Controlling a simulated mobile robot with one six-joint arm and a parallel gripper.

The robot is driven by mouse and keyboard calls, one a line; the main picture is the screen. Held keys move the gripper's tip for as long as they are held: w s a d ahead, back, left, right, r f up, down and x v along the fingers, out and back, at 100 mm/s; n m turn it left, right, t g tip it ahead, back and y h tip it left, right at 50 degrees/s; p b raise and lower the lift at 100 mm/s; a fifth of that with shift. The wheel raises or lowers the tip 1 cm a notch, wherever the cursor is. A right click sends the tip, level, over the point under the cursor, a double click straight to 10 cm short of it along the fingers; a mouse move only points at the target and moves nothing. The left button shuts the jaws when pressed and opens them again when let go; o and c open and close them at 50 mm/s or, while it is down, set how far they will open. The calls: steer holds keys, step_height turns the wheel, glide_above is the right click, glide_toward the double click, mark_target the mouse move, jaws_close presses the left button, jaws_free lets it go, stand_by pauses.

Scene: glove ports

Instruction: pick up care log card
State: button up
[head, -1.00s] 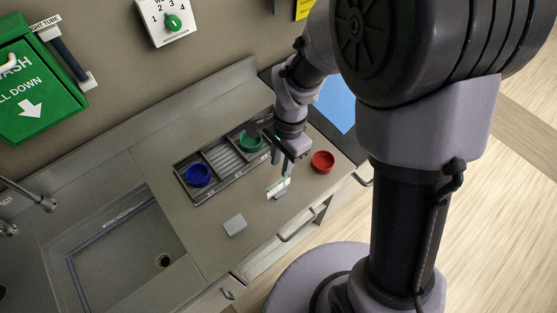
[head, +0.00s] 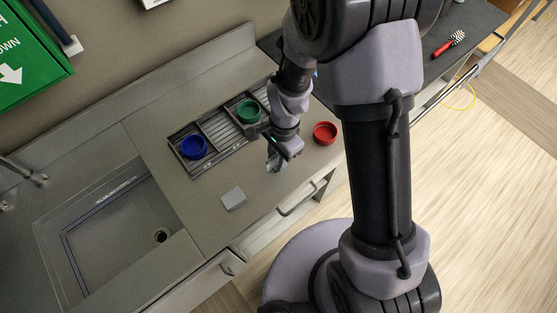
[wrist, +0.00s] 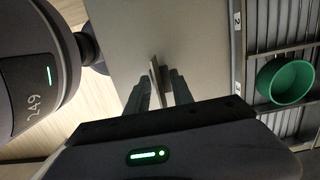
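The care log card (head: 273,164) is a small pale card with some green on it, standing near the front of the counter, partly hidden by my gripper in the head view. My gripper (head: 279,155) is low over the counter, right at the card. In the wrist view the card (wrist: 155,80) shows nearly edge-on as a thin pale plate, with a darker block against its right side. The fingers of my gripper (wrist: 160,92) stand on either side, close together, and the card fills the narrow gap. No lift off the counter is visible.
A dark rack holds a blue bowl (head: 194,147) and a green bowl (head: 248,111) behind the gripper. A red bowl (head: 325,133) stands to the right. A grey block (head: 233,199) lies to the front left, with a sink (head: 120,230) beyond.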

steer(key=shift+f, duration=0.25)
stand_by(0.3)
jaws_close()
